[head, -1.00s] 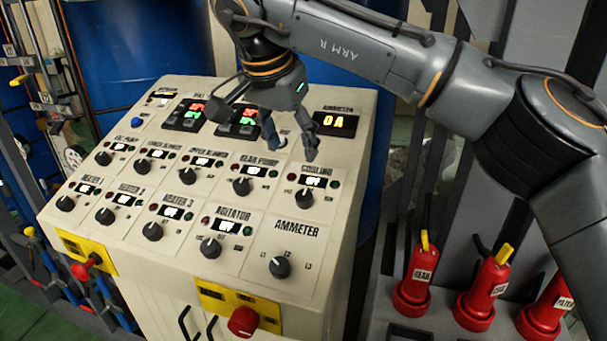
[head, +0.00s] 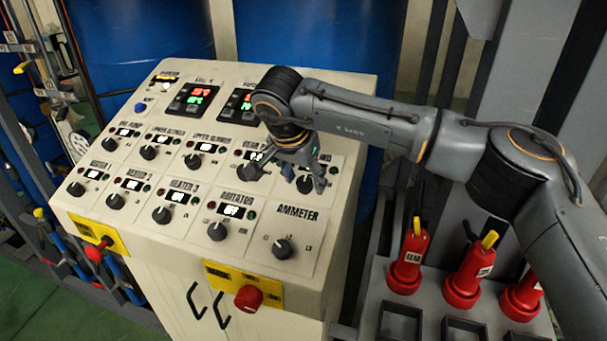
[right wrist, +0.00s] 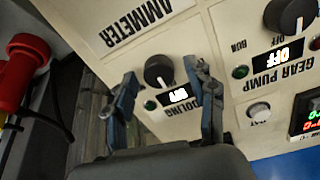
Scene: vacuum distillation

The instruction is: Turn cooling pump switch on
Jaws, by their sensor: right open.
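The cooling knob (right wrist: 158,70) is a round black switch on the cream control panel, with a small lit display (right wrist: 177,96) beside it whose text is too blurred to read. My right gripper (right wrist: 166,74) is open, with one finger on each side of this knob in the right wrist view; contact cannot be told. In the head view my right gripper (head: 305,180) is over the cooling section at the panel's right side and covers most of its label and display. My left gripper is not in view.
The gear pump knob (head: 247,172) is just left of the gripper. The ammeter knob (head: 282,249) is below it. Red extinguisher-like bottles (head: 408,262) stand in a rack at right.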

